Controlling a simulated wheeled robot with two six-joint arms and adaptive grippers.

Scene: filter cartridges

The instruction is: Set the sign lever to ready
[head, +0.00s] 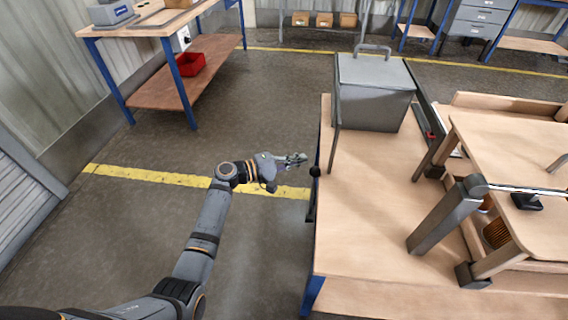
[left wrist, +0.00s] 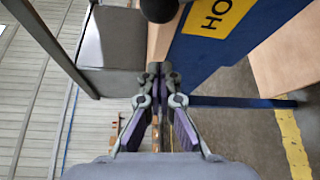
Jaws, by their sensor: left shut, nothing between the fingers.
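The sign lever shows as a round black knob (head: 315,171) at the left edge of the wooden table in the head view. The knob (left wrist: 158,8) is also at the top of the left wrist view, cut off by the frame. My left gripper (head: 297,160) is shut and empty, just left of the knob. Its fingertips (left wrist: 158,70) meet below the knob in the wrist view, apparently apart from it. My right gripper is not in view.
A grey lidded box (head: 376,95) with an upright plate stands on the table (head: 350,230) behind the knob. A raised wooden stand (head: 510,145) is to the right. A workbench (head: 150,22) with a red bin (head: 190,63) is at far left. Floor left of the table is clear.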

